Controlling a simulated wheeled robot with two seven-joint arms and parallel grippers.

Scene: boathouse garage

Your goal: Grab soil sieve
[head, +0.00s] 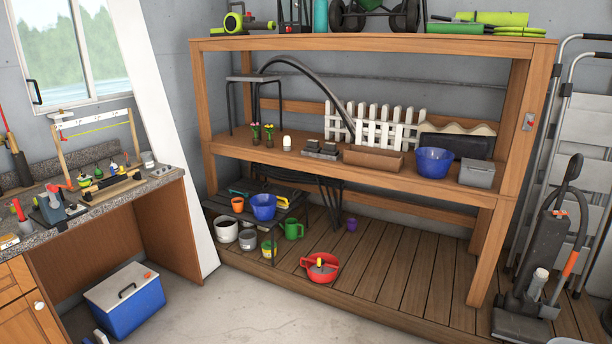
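A red round pan-like thing (319,268) with a grey inside and a yellow part lies on the wooden deck below the shelf, near its front edge. It may be the soil sieve, but I cannot tell for sure at this size. A blue bowl (434,162) stands on the middle shelf at the right; whether its bottom is mesh does not show. Neither of my grippers can be made out in the head view.
A wooden shelf unit (360,175) fills the middle. A low dark bench (250,212) with pots stands left of the red thing. A cooler (125,298) sits under the workbench at left; a vacuum cleaner (548,255) stands right. The concrete floor (250,312) in front is clear.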

